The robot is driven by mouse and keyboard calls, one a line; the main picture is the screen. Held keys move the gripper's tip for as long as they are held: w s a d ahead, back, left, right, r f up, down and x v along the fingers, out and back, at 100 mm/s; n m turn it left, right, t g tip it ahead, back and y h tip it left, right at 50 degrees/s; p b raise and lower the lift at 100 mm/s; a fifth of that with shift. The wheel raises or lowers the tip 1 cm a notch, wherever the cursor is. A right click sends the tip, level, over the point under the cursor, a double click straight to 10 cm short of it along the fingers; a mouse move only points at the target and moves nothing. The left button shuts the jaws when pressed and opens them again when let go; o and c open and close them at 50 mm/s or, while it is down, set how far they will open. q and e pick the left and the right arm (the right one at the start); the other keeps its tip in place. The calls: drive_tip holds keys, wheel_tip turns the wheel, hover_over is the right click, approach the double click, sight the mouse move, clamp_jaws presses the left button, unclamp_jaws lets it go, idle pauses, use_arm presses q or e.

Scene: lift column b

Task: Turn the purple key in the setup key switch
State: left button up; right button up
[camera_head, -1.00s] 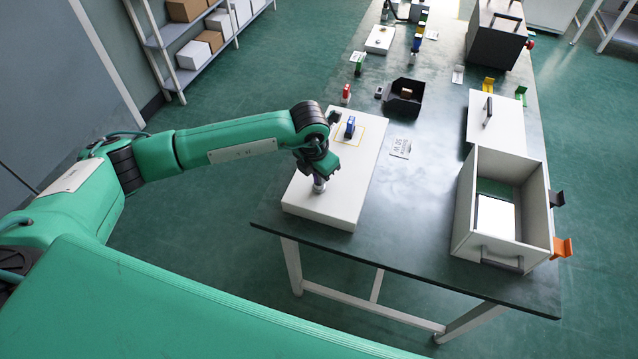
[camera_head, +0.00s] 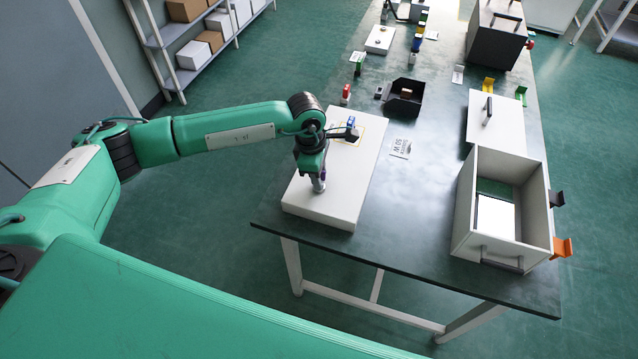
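A white box-shaped panel (camera_head: 342,200) lies at the near left end of the dark table. On its near part stands a short grey cylinder, the key switch (camera_head: 319,187). My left gripper (camera_head: 321,174) points down onto the top of this switch, and its fingers look closed there. A small patch of purple, the purple key (camera_head: 323,175), shows at the fingertips; most of the key is hidden by the gripper. The angle of the key cannot be read. My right gripper is not in view.
A blue piece (camera_head: 351,122) stands in a yellow outline on the panel's far part, close behind my wrist. A label card (camera_head: 401,148) lies to the right. An open grey box (camera_head: 463,215) stands at the right edge. The table between is clear.

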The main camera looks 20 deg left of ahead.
use_arm(q)
drive_tip(key=shift+r, duration=0.5)
drive_tip(key=shift+a+r+p, duration=0.25)
drive_tip(key=shift+r+p, duration=0.4)
drive_tip(key=shift+r, duration=0.6)
drive_tip(key=shift+a+r+p, duration=0.2)
drive_tip(key=shift+r+p, duration=0.45)
drive_tip(key=shift+r, duration=0.6)
